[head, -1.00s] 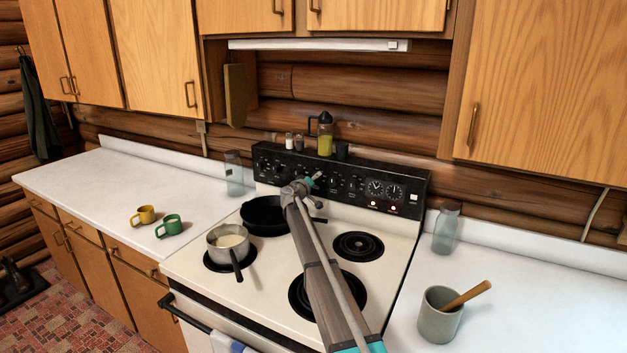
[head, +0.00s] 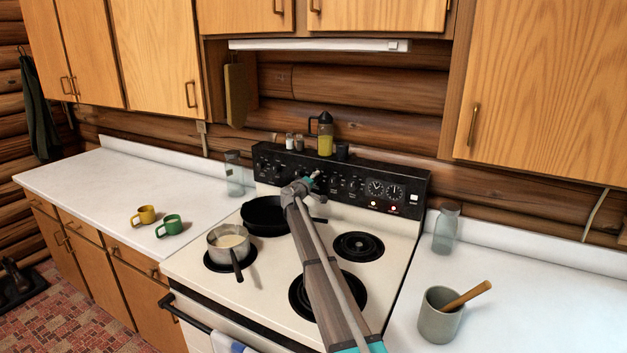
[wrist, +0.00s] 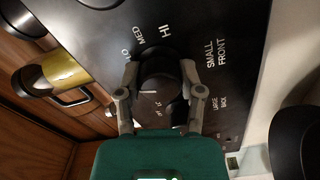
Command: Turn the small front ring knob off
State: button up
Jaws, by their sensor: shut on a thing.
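The black stove control panel (head: 270,165) stands at the back of the white stove. In the wrist view, the small front ring knob (wrist: 158,84) is a dark round knob with a white pointer line. "SMALL FRONT" is printed beside it, and LO, MED and HI are printed around it. My gripper (wrist: 159,74) is shut on the knob, with one finger on each side. In the head view, my gripper (head: 314,177) is at the panel and the held knob cannot be made out.
A pot (head: 228,242) with pale contents sits on the front left ring, and a black skillet (head: 264,215) behind it. Both are left of my arm. The right rings (head: 358,246) are bare.

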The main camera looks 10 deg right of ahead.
jog(key=shift+w+n, duration=0.1)
jog(key=shift+n, duration=1.6)
jog(key=o, duration=1.2)
jog(key=shift+c, duration=0.2)
jog(key=v, duration=1.2)
